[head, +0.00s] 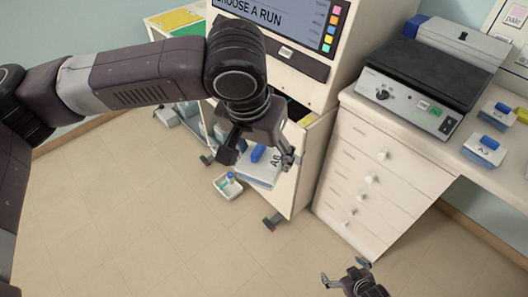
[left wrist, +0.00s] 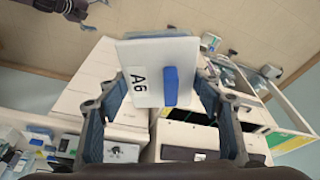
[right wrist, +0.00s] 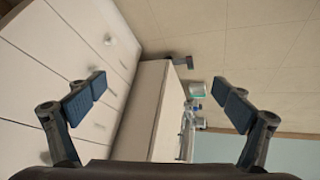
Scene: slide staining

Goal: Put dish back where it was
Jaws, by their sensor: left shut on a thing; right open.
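The dish (head: 266,177) is a white lidded box marked A6 with a blue handle on top. My left gripper (head: 260,158) is shut on it and holds it in front of the open lower part of the white cabinet (head: 310,172). In the left wrist view the dish (left wrist: 185,53) sits between the two fingers, its label and blue handle facing the camera. The gripper hides part of the dish in the head view. My right gripper (head: 345,272) is open and empty, low over the floor; its spread fingers show in the right wrist view (right wrist: 163,92).
A grey flat-topped device with a knob (head: 420,82) stands on the drawer unit (head: 375,165). Two more blue-handled dishes (head: 484,149) (head: 499,115) sit on the right counter. A small white tray (head: 222,192) with a bottle is below the held dish. The floor (head: 150,220) at left is clear.

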